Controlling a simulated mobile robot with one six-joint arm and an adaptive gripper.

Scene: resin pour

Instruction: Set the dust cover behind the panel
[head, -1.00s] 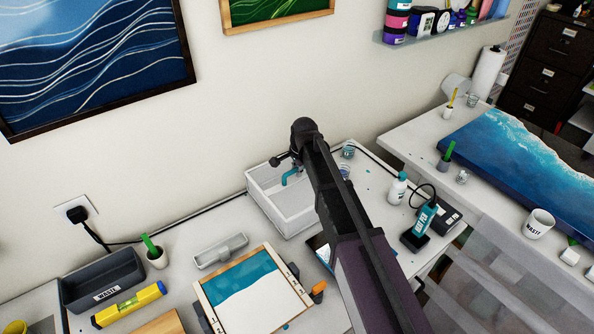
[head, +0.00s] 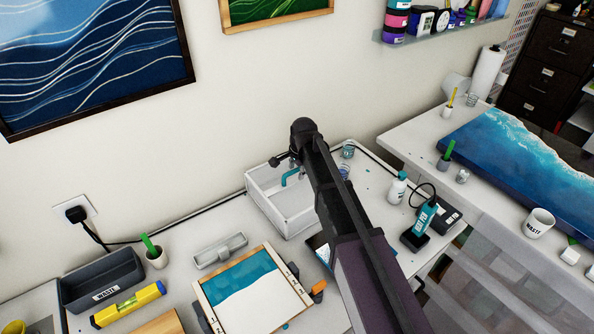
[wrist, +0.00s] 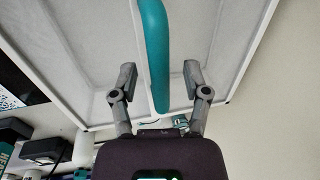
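The dust cover is a white, shallow, box-like cover (head: 285,213) with a teal handle (head: 291,175). It rests on the worktable near the wall. In the wrist view the handle (wrist: 154,50) runs between the two fingers of my gripper (wrist: 159,78), which is open. Gaps show on both sides of the handle. In the head view my arm hides part of the cover and most of my gripper. A panel with teal and white resin (head: 247,291) lies in a wooden frame on the table, to the left and nearer.
A grey tray (head: 220,250) lies behind the panel. A waste bin (head: 103,279), a yellow level (head: 128,305) and a green-handled cup (head: 156,258) stand left. A bottle (head: 397,188) and teal device (head: 420,222) stand right.

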